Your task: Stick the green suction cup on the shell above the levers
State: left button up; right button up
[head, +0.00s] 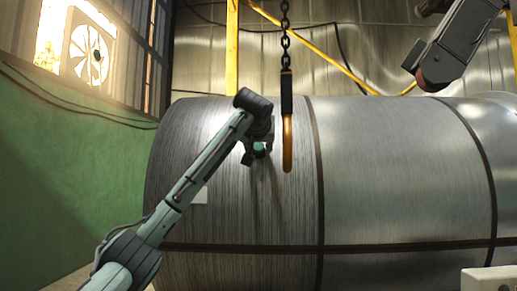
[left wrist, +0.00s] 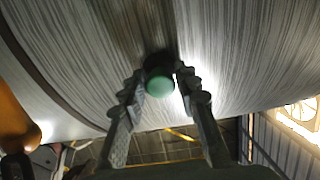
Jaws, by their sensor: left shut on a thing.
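The green suction cup (head: 260,149) is between the fingers of my left gripper (head: 258,152), in front of the upper left part of the large ribbed metal shell (head: 400,170). In the left wrist view the rounded green end of the cup (left wrist: 160,85) sits between the two fingertips (left wrist: 161,78), with a dark part behind it toward the shell. My left gripper is shut on the cup. I cannot tell whether the cup touches the shell. I see no levers that I can make out. My right gripper is not in view.
Dark straps (head: 317,180) run around the shell. A dark jointed arm-like part (head: 455,45) reaches in at the upper right. A green wall (head: 80,160) stands at the left.

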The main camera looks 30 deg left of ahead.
pick_arm(q)
jog(key=shift+w, duration=0.1)
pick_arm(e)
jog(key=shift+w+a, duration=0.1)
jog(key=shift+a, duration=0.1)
pick_arm(q)
jog(key=o, duration=1.1)
jog(key=shift+r, duration=0.1)
jog(key=shift+c, duration=0.2)
jog(key=shift+o, duration=0.4)
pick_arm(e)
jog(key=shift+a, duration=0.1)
pick_arm(q)
jog(key=v, duration=1.2)
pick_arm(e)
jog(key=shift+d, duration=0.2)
